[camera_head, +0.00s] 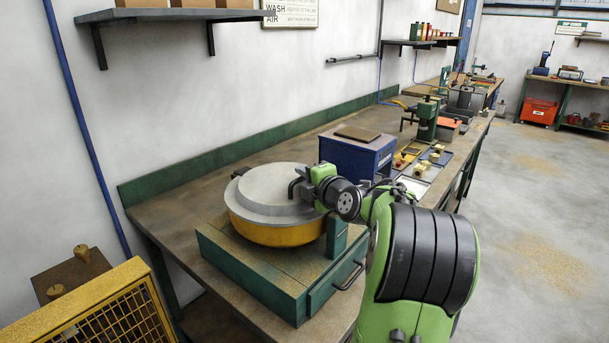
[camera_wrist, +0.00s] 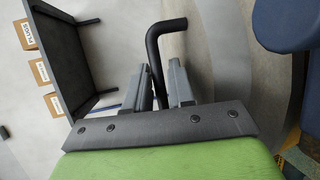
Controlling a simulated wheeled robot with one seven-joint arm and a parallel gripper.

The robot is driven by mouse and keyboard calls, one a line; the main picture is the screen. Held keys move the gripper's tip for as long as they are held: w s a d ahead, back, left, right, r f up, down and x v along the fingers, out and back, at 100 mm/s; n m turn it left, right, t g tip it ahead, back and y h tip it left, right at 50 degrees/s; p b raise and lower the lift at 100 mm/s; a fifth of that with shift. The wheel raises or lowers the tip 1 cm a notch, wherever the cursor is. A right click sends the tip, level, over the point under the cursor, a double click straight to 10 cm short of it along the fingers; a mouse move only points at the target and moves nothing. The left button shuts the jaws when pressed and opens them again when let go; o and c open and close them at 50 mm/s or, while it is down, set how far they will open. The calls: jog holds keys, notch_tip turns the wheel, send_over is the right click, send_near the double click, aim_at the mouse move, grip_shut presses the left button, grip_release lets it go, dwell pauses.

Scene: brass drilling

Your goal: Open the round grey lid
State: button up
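The round grey lid (camera_head: 268,186) lies level on top of a round yellow-sided pan (camera_head: 262,232), with no clear gap between them. A dark bent handle (camera_head: 293,188) stands at the lid's right side. My gripper (camera_head: 312,189) is at this handle, reaching in from the right. In the wrist view, the black handle (camera_wrist: 154,48) rises between the two grey fingers of my gripper (camera_wrist: 162,75). The handle's lower end is hidden behind the gripper body.
The pan sits on a green box-like base (camera_head: 250,275) on the long workbench (camera_head: 160,215). A blue box (camera_head: 352,160) stands close behind my gripper. A wall shelf (camera_head: 170,15) hangs above left. A yellow mesh guard (camera_head: 105,310) is at front left. The floor at right is open.

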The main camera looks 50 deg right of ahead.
jog(key=shift+w, duration=0.2)
grip_shut()
jog(key=shift+d, duration=0.1)
